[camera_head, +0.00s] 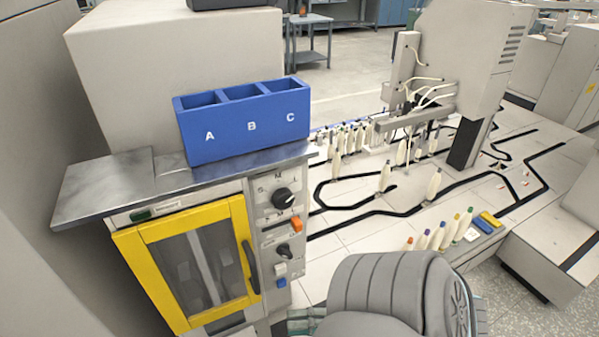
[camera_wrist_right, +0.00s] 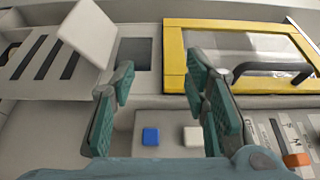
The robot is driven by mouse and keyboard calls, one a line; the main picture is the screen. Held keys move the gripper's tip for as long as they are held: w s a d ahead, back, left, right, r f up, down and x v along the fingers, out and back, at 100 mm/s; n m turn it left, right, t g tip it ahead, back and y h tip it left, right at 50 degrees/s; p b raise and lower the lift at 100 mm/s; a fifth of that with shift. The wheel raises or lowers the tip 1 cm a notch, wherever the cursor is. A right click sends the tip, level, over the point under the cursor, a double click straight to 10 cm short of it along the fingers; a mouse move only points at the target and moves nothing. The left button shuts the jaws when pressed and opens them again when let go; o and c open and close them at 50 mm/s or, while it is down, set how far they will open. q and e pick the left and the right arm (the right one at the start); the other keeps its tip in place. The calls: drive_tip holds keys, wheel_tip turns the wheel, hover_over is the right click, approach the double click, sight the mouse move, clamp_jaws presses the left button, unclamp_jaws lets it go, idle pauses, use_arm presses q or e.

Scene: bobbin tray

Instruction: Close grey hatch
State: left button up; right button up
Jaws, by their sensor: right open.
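The grey hatch (camera_wrist_right: 88,32) shows in the right wrist view at the upper left as a pale flap. It stands tilted open beside a dark square opening (camera_wrist_right: 133,54). My right gripper (camera_wrist_right: 160,80) is open and empty, its two teal fingers spread. The flap is just beyond the tip of its left finger in that view; I cannot tell whether they touch. In the head view my right gripper (camera_head: 304,319) shows only as teal parts at the bottom edge, mostly behind my arm. I cannot make out the hatch there. My left gripper is not in view.
A yellow-framed door (camera_head: 184,262) with a black handle (camera_head: 251,267) is shut. Beside it is a control panel (camera_head: 268,220) with knobs and buttons. A blue bin (camera_head: 247,130) marked A, B, C stands on the metal top (camera_head: 110,183). Several bobbins stand at the right.

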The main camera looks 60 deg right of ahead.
wheel_tip(320, 180, up, 7)
